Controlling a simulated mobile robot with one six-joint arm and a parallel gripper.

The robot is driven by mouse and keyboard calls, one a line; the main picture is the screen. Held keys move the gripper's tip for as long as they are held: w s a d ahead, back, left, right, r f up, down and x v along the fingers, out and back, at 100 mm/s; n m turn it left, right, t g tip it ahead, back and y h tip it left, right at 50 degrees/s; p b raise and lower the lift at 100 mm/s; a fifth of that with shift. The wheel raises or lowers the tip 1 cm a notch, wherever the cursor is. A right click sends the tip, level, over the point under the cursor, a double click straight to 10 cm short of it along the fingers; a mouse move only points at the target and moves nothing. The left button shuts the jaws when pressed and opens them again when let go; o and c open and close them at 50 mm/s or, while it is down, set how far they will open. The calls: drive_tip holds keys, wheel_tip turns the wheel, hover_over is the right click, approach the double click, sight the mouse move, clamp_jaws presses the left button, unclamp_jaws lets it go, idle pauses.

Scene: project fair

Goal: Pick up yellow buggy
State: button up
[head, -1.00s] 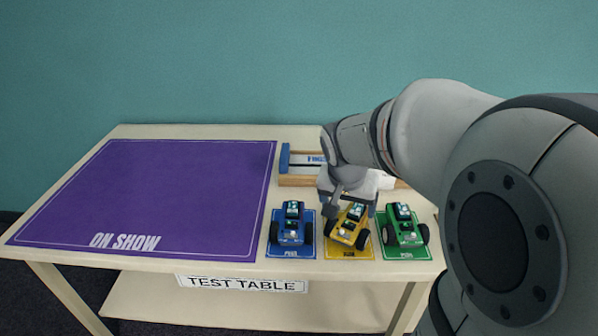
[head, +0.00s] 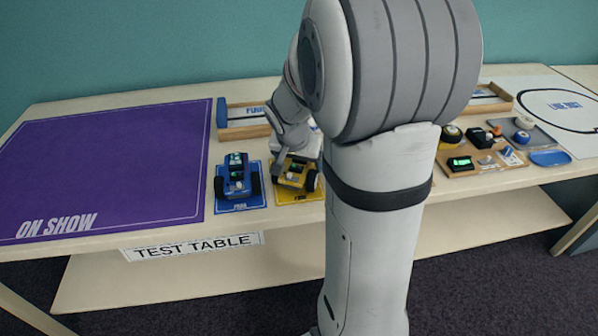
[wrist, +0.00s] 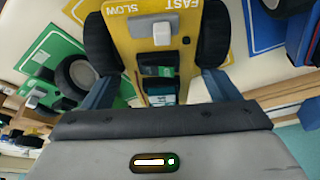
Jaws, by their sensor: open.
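The yellow buggy (head: 296,177) stands on its yellow mat (head: 300,197) near the front edge of the test table. It has dark wheels and a dark block on top. In the wrist view the buggy's yellow deck (wrist: 143,18), marked FAST and SLOW, fills the upper middle. My gripper (head: 288,158) is over the buggy's rear part in the head view. In the wrist view my gripper (wrist: 160,84) is open, with one finger on each side of the buggy's narrower end. Contact between fingers and buggy cannot be told.
A blue buggy (head: 237,178) stands close on the left. A green buggy (wrist: 45,85) is beside it in the wrist view, hidden by my arm in the head view. A wooden-edged track (head: 240,133) lies behind. The purple mat (head: 110,165) is bare.

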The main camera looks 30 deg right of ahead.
drive_tip(key=shift+c, duration=0.3)
drive_tip(key=c, duration=0.9)
drive_tip(key=shift+o, duration=0.2)
